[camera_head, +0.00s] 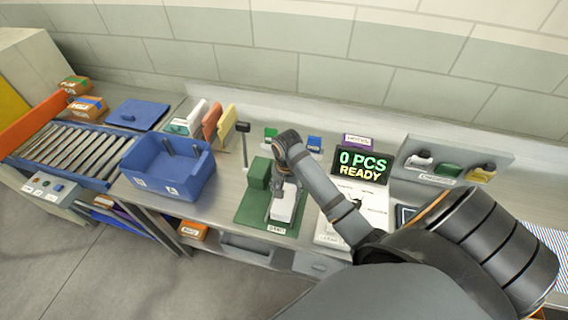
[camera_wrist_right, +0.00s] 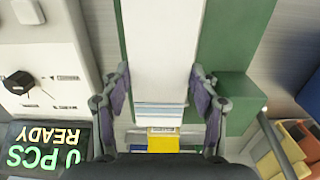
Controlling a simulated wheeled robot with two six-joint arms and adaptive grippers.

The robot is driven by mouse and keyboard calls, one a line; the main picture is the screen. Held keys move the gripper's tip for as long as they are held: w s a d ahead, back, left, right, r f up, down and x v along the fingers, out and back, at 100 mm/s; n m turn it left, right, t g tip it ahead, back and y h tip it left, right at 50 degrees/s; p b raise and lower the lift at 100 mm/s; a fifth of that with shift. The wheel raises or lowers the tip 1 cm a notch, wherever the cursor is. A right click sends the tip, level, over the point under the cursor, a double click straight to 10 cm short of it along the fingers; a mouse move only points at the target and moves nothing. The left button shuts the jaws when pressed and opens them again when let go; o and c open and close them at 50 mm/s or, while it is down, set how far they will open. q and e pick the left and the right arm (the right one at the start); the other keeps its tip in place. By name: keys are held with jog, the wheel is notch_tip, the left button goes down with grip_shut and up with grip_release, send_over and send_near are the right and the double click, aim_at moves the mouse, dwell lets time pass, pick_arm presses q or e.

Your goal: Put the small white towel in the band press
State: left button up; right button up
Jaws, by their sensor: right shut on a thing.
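My right gripper (camera_head: 286,188) is over the green base at the middle of the bench in the head view. It is shut on the small white towel (camera_head: 285,207), a white folded slab. In the right wrist view the towel (camera_wrist_right: 165,50) lies between the two fingers of the gripper (camera_wrist_right: 161,95), with pale blue stripes at its near end. The green base (camera_head: 250,213), which looks like the band press, has a raised green block (camera_head: 258,172) on its left and a label at its front. The towel is over the base; I cannot tell whether it touches it. My left gripper is not in view.
A blue bin (camera_head: 168,178) stands left of the green base, with a roller conveyor (camera_head: 70,150) beyond it. A thin post (camera_head: 244,150) stands behind the base. A display reading "0 PCS READY" (camera_head: 362,165) stands to the right, behind a white scale-like unit (camera_head: 376,200).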

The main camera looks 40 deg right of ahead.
jog(key=shift+w+f, duration=0.35)
notch_tip(320, 180, down, 3)
jog(key=shift+w+a+f, duration=0.1)
jog(key=shift+w+a, duration=0.05)
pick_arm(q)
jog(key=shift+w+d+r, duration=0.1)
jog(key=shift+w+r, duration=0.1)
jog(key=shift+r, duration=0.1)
pick_arm(e)
jog(key=shift+f, duration=0.2)
jog(key=o, duration=1.2)
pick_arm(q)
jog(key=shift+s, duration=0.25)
pick_arm(e)
jog(key=shift+f, duration=0.1)
